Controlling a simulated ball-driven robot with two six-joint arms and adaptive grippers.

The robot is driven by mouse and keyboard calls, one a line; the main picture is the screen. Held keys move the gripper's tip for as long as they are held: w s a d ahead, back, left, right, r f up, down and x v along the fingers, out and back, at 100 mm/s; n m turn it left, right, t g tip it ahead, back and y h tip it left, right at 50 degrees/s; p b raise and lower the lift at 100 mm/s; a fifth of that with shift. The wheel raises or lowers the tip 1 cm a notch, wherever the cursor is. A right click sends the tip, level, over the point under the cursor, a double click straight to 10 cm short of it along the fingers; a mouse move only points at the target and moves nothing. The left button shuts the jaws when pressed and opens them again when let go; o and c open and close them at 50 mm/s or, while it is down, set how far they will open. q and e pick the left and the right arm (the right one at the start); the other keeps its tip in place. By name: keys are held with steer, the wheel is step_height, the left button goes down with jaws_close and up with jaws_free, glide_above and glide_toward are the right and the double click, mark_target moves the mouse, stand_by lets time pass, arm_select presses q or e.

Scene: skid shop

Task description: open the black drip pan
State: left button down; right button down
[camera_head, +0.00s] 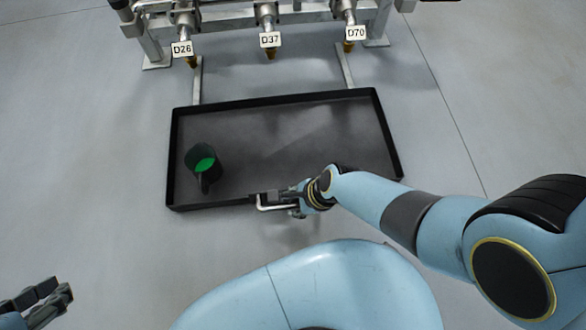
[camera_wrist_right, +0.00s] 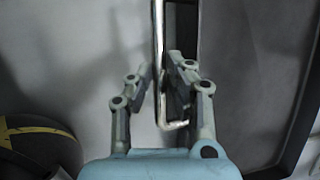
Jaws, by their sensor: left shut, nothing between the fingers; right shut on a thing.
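The black drip pan (camera_head: 290,130) is a wide shallow tray low over the floor, pulled out in front of the metal skid on two rails. A metal bar handle (camera_head: 265,207) is on its front edge. My right gripper (camera_head: 290,203) is shut on this handle. In the right wrist view the fingers (camera_wrist_right: 165,90) close around the bar (camera_wrist_right: 158,50). A dark cup with green inside (camera_head: 203,165) stands in the left part of the pan. My left gripper (camera_head: 50,293) is shut and empty at the lower left, away from the pan.
The skid (camera_head: 160,25) stands behind the pan, with nozzles tagged D26 (camera_head: 182,48), D37 (camera_head: 270,40) and D70 (camera_head: 355,33). Two rails (camera_head: 197,80) run from it to the pan. The grey floor is clear left and right of the pan.

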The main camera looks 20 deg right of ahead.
steer(key=shift+s+a, duration=0.1)
steer(key=shift+s, duration=0.3)
steer(key=c, duration=1.3)
jaws_free()
steer(key=shift+w, duration=0.1)
steer(key=v, duration=1.2)
